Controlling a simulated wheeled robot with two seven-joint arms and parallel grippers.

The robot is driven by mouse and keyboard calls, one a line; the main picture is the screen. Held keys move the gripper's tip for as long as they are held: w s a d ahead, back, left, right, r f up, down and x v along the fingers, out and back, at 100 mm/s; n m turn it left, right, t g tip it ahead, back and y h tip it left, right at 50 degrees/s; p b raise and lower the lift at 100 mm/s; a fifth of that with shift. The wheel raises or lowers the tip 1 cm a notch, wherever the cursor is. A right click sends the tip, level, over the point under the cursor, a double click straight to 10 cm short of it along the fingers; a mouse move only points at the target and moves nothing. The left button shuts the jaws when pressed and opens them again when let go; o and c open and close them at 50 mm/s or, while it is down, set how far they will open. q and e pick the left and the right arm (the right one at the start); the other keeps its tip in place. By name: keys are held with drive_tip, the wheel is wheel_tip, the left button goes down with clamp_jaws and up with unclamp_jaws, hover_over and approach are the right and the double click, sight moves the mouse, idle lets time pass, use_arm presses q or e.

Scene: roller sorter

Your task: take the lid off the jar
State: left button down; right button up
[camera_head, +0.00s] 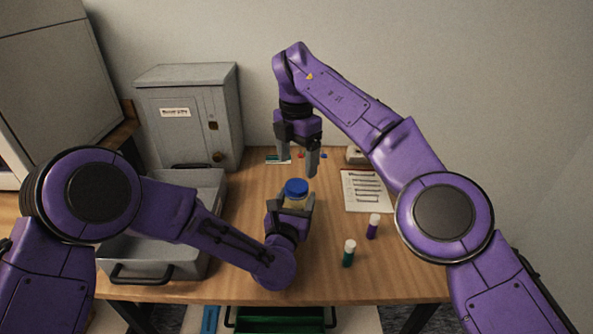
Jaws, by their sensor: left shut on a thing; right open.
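The jar (295,203) stands on the wooden table near its middle, with a blue lid (296,186) on top. Its body looks pale yellowish and is mostly hidden by my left gripper. My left gripper (294,205) is shut on the jar's body from the near side, just below the lid. My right gripper (298,167) points down above and a little behind the lid. It is open and empty, with its fingers apart and clear of the lid.
A grey cabinet (190,115) and a grey tray (150,268) stand at the left. A printed sheet (366,192) lies at the right, with a purple bottle (372,228) and a green bottle (348,255) in front. Small coloured items lie at the back.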

sight(297, 185)
wheel_tip(297, 185, down, 6)
drive_tip(key=shift+f, duration=0.1)
drive_tip(key=c, duration=1.1)
drive_tip(key=n, duration=1.2)
drive_tip(key=shift+n, duration=0.4)
drive_tip(key=shift+r, duration=1.15)
drive_tip(key=shift+s+r, duration=0.1)
drive_tip(key=shift+r, duration=1.9)
use_arm(q)
drive_tip(key=shift+c, duration=0.3)
unclamp_jaws()
